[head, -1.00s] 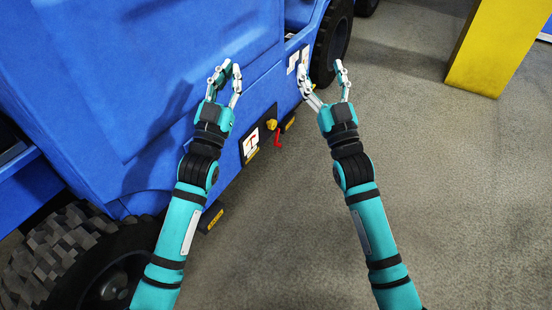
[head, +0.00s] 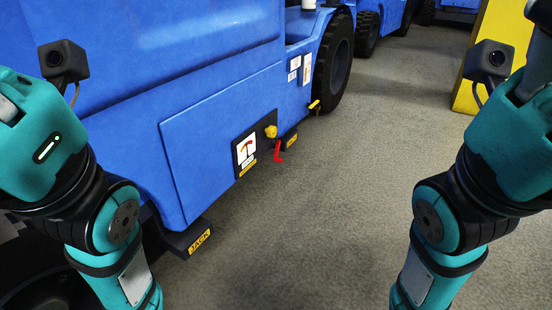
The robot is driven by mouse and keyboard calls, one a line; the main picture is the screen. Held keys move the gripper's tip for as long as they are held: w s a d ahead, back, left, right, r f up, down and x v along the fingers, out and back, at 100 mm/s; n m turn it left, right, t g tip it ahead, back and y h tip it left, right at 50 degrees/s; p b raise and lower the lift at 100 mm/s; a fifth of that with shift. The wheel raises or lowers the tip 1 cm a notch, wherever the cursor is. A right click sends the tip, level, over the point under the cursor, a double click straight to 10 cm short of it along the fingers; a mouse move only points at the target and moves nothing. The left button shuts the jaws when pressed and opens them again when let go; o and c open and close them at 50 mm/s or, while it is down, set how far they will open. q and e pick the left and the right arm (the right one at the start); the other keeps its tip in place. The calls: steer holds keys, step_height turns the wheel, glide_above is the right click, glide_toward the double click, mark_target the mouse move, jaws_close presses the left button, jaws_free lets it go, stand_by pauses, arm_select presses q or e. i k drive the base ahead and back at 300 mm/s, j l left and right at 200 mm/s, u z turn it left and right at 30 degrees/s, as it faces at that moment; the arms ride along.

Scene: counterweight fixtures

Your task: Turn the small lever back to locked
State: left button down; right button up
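A small red lever (head: 278,151) hangs at the lower side of the blue vehicle (head: 220,120), beside a yellow knob (head: 271,131). A black plate with a white and red pictogram label (head: 246,149) is just left of it. Which lever the task means I cannot tell for sure. My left arm is raised at the left edge and my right arm at the right edge, both well apart from the levers. The fingers of both grippers are out of the picture.
A black step with a yellow JACK label (head: 198,241) juts out low on the vehicle, and another labelled block (head: 290,141) sits by the red lever. A big black wheel (head: 337,64) is beyond. A yellow post (head: 490,60) stands at the right. The grey floor (head: 330,220) between my arms is clear.

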mark_target(275, 140)
steer(key=i+l+u, duration=0.2)
steer(key=i+u, duration=0.2)
steer(key=i+l+u, duration=0.3)
steer(key=u, duration=0.15)
steer(key=i+l+u, duration=0.4)
steer(key=k+l, duration=0.05)
